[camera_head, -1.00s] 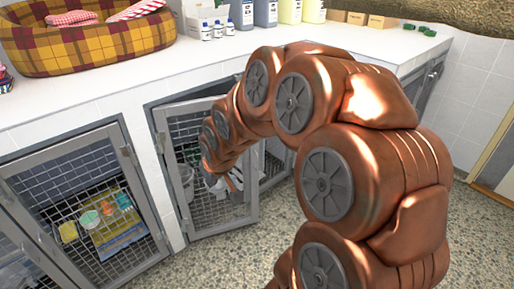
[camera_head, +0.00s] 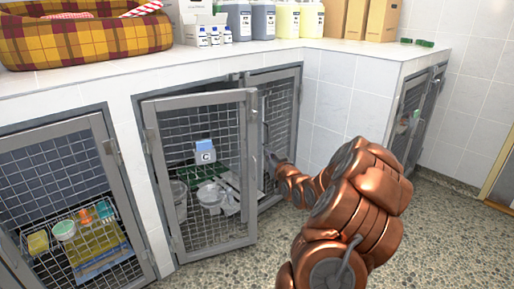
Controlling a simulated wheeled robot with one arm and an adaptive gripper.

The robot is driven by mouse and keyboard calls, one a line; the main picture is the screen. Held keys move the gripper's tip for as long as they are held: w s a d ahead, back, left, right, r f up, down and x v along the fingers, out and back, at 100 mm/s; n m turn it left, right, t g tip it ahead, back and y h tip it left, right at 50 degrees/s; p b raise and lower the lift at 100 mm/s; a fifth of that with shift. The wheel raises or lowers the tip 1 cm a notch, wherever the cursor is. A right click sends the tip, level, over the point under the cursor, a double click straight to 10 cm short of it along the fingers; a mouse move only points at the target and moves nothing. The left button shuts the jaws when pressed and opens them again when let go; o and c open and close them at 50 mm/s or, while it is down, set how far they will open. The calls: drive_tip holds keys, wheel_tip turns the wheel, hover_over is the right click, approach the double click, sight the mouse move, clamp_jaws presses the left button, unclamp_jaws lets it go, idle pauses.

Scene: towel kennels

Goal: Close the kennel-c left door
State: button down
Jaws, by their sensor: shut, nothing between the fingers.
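Kennel-c's left door (camera_head: 251,200) is a grey metal frame with wire mesh. It stands partly open, swung outward from its left side. A blue and white tag with a "C" (camera_head: 205,152) shows on its mesh. My gripper (camera_head: 270,157) is shut and empty, just right of the door's free edge, in front of the kennel opening. The picture does not show clearly whether it touches the door. The kennel's right door (camera_head: 279,112) looks shut. My copper arm reaches in from the lower right.
Pale bowls (camera_head: 212,194) and a green rack show behind the mesh. A neighbouring kennel door (camera_head: 118,180) is at left. Bottles, boxes and a plaid pet bed (camera_head: 85,40) stand on the white counter (camera_head: 90,85). The speckled floor (camera_head: 225,270) in front is clear.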

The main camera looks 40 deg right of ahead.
drive_tip(key=b, duration=0.2)
approach(253, 135)
drive_tip(key=x, duration=0.5)
drive_tip(key=shift+f, duration=0.1)
drive_tip(key=shift+b+x, duration=0.3)
drive_tip(key=shift+x, duration=0.85)
drive_tip(key=shift+s, duration=0.1)
